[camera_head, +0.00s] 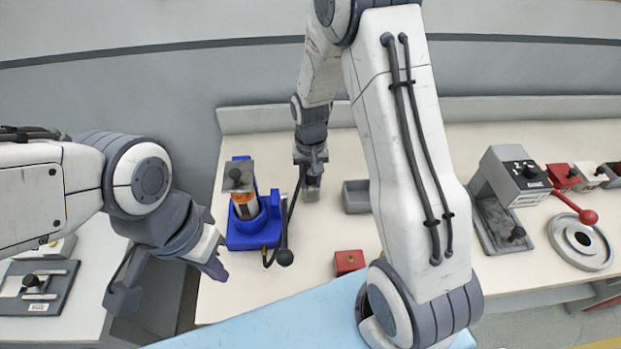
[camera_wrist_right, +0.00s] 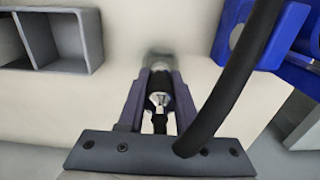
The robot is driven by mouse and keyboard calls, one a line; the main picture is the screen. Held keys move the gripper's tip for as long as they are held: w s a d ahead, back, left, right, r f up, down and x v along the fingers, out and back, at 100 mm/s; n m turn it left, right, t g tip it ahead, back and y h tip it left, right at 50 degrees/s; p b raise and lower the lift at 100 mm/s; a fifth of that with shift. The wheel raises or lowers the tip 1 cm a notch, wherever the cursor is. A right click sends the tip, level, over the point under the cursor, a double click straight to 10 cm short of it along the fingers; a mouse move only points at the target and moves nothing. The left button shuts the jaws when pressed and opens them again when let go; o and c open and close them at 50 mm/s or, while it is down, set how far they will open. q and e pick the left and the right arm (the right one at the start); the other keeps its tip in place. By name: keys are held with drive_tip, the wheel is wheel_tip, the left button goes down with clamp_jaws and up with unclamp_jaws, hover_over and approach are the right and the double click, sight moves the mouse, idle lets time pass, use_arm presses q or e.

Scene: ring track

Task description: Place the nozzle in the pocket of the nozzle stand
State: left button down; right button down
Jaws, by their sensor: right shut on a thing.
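My right gripper (camera_head: 312,176) reaches down at the back of the table. In the right wrist view it (camera_wrist_right: 159,78) is shut on the nozzle (camera_wrist_right: 160,100), a small dark and silver piece between the two fingers. A small grey block (camera_head: 310,195), which looks like the nozzle stand, is right below the fingertips; it also shows just past the nozzle in the right wrist view (camera_wrist_right: 160,60). Its pocket is hidden, and I cannot tell whether the nozzle touches it. My left gripper (camera_head: 168,283) is open and empty over the gap left of the table.
A blue fixture (camera_head: 248,235) with an orange-labelled cylinder and a black cable stands left of the stand. A grey bin (camera_head: 356,196) is to the right, a red block (camera_head: 349,262) in front. A grey machine (camera_head: 512,180) and a round dial (camera_head: 580,243) are further right.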

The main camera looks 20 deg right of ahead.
drive_tip(key=shift+f+b, duration=0.35)
drive_tip(key=shift+f, duration=0.25)
drive_tip(key=c, duration=0.6)
unclamp_jaws()
drive_tip(key=shift+s, duration=0.1)
wheel_tip(320, 180, up, 13)
drive_tip(key=shift+f, duration=0.1)
drive_tip(key=s+a+r+n, duration=0.4)
drive_tip(key=s+a+n, duration=0.1)
drive_tip(key=s+a, duration=0.55)
drive_tip(key=s+a+n, duration=0.1)
drive_tip(key=s+n, duration=0.1)
drive_tip(key=s, duration=0.2)
drive_tip(key=s+a+n, duration=0.1)
drive_tip(key=s, duration=0.3)
drive_tip(key=s+a+n+y, duration=0.1)
drive_tip(key=s+n, duration=0.1)
drive_tip(key=s, duration=0.3)
drive_tip(key=shift+a+r+n, duration=0.2)
drive_tip(key=shift+a+n, duration=0.1)
